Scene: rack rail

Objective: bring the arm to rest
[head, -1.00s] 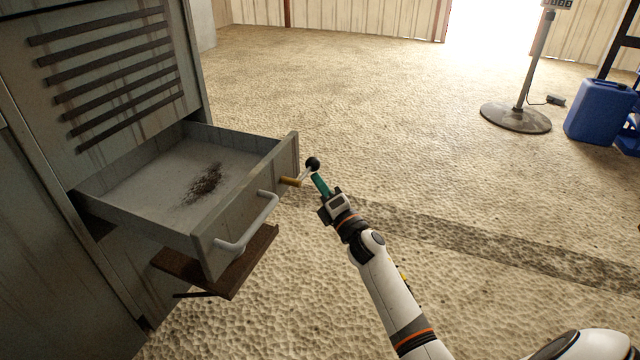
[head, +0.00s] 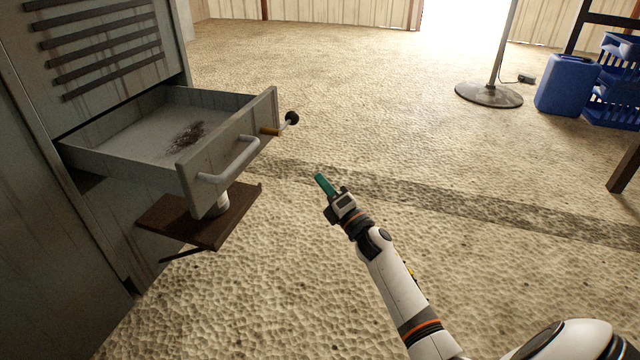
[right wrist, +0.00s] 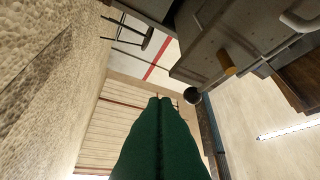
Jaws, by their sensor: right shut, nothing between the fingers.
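My right gripper (head: 322,180), with green fingers, is shut and empty over open floor, to the right of and below the drawer's front corner in the head view. Its green fingers (right wrist: 160,125) lie together in the right wrist view. My left gripper is not in view. The grey cabinet (head: 60,200) stands at the left with its drawer (head: 225,150) pulled open. A lever with a black ball knob (head: 292,118) and a brass-coloured part (head: 270,132) sticks out from the drawer front. The knob also shows in the right wrist view (right wrist: 191,95), apart from the fingers.
A grey bar handle (head: 232,165) is on the drawer front. A brown shelf (head: 190,228) juts out below, with a pale cylindrical thing (head: 213,205) on it. A stand's round base (head: 488,95), a blue canister (head: 567,85) and blue crates (head: 612,105) stand far right. Floor around my arm is clear.

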